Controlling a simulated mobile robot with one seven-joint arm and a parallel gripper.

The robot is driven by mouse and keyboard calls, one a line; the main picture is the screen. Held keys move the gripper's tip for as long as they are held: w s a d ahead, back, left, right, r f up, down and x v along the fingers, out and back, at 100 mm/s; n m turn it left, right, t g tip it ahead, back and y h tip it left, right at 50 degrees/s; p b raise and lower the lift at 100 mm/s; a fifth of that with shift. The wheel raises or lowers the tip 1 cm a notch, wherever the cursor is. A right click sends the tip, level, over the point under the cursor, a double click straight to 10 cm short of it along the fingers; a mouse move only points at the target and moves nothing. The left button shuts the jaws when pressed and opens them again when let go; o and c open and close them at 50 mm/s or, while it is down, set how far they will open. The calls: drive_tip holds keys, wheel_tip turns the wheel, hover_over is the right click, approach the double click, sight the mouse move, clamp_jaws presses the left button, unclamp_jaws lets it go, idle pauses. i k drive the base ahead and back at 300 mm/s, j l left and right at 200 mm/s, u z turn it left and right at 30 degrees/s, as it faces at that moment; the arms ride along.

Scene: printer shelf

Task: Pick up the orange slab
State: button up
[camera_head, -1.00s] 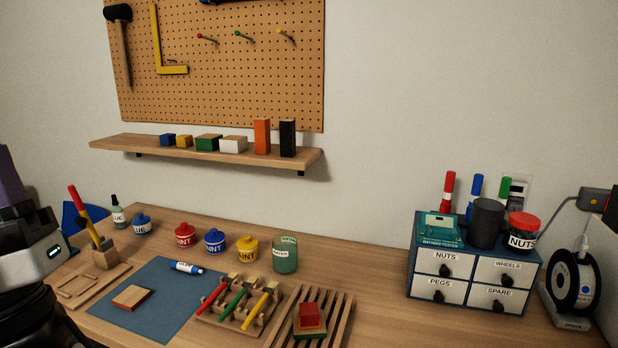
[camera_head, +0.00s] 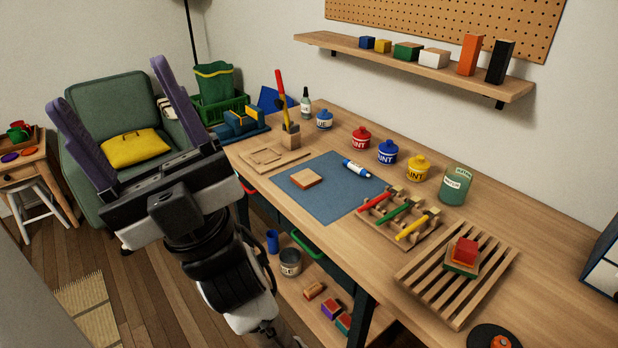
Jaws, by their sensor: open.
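The orange slab (camera_head: 470,55) stands upright on the wooden wall shelf (camera_head: 395,60), near its right end. A black slab (camera_head: 499,62) stands just right of it, with a narrow gap. A white block (camera_head: 434,57) lies to its left. My gripper (camera_head: 105,84) is at the left of the view, its two purple fingers wide apart and pointing up. Nothing is between them. It is far to the left of the shelf and apart from the slab.
The pegboard (camera_head: 450,22) is on the wall above the shelf. Below, the workbench (camera_head: 320,235) holds paint pots, a blue mat (camera_head: 340,200), a tool rack (camera_head: 400,222) and a slatted rack (camera_head: 430,275). A green armchair (camera_head: 100,90) stands behind my gripper. Open floor shows at lower left.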

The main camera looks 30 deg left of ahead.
sight(306, 179)
drive_tip(key=i+j, duration=0.1)
drive_tip(key=j, duration=0.4)
drive_tip(key=i+j, duration=0.1)
drive_tip(key=j, duration=0.35)
drive_tip(key=i+j, duration=0.1)
drive_tip(key=j, duration=0.4)
drive_tip(key=i+j, duration=0.1)
drive_tip(key=j, duration=0.35)
drive_tip(key=i+j, duration=0.1)
drive_tip(key=j, duration=0.4)
drive_tip(key=i+j, duration=0.1)
drive_tip(key=j, duration=0.4)
drive_tip(key=i+j, duration=0.1)
drive_tip(key=j, duration=0.35)
drive_tip(key=i+z, duration=0.05)
